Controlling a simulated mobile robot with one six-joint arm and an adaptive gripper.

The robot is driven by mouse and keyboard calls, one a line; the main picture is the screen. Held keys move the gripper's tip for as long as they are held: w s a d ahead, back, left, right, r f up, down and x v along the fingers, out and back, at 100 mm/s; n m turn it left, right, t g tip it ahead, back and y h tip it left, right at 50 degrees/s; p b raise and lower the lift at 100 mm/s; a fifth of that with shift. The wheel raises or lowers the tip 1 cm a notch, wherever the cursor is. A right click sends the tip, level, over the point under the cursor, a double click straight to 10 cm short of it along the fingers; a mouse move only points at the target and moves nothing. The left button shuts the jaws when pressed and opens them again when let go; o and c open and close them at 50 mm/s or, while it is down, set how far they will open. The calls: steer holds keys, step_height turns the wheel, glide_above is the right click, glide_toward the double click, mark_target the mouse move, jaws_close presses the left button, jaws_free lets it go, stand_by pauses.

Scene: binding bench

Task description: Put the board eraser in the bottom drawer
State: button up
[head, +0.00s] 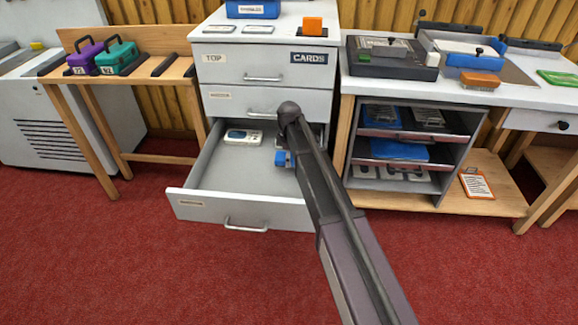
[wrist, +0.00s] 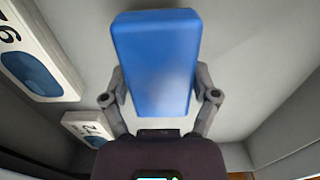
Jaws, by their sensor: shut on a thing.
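The board eraser, a blue block, is between the two fingers of my gripper (wrist: 160,84) in the wrist view (wrist: 154,50). In the head view a blue part of it (head: 281,158) shows beside my arm, which hides most of the gripper. My gripper is shut on it, over the right side of the open bottom drawer (head: 205,181). The drawer is pulled well out and has grey walls and a front handle. I cannot tell whether the eraser touches the drawer floor.
A white item with a blue window (head: 243,137) lies at the back of the drawer; the wrist view shows two such numbered white items at left. The drawer's left and front floor is clear. Two shut drawers (head: 262,76) are above. An open shelf unit (head: 453,165) stands to the right.

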mark_target(289, 170)
steer(key=shift+f+b, duration=1.4)
steer(key=shift+f, duration=0.25)
steer(key=shift+f, duration=0.15)
steer(key=o, duration=1.1)
steer(key=shift+r, duration=0.2)
step_height(289, 170, up, 12)
steer(key=p, duration=1.2)
steer(key=shift+s+d, duration=0.1)
